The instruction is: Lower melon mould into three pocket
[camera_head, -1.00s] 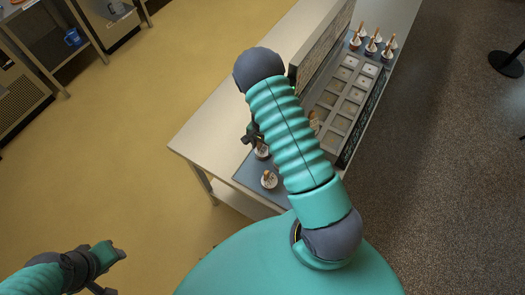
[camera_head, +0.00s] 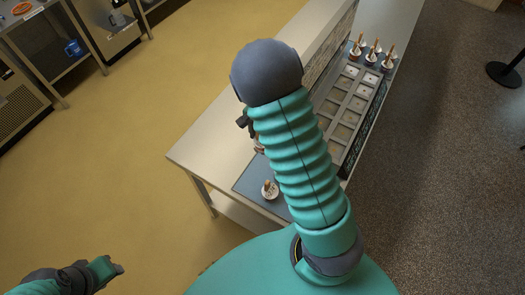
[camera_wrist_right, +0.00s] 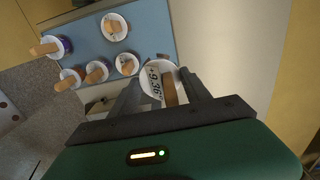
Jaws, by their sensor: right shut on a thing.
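My right gripper (camera_wrist_right: 160,84) is shut on a mould with a round white top (camera_wrist_right: 157,76), a wooden handle and a partly readable printed label. I cannot confirm its flavour. In the head view my right arm hides most of this gripper and the held mould. A long tray with two rows of square pockets (camera_head: 356,104) lies on the counter; its near end is behind my arm. I cannot tell which pocket is number three. My left gripper (camera_head: 113,268) is at the lower left, far from the counter, its jaws unclear.
A white-topped mould (camera_head: 270,188) stands on the near blue mat (camera_head: 247,181). Several more (camera_head: 372,55) stand beyond the tray. The wrist view shows several moulds on a blue mat (camera_wrist_right: 88,42). A raised panel (camera_head: 326,50) runs along the tray. The counter's left end (camera_head: 205,150) is clear.

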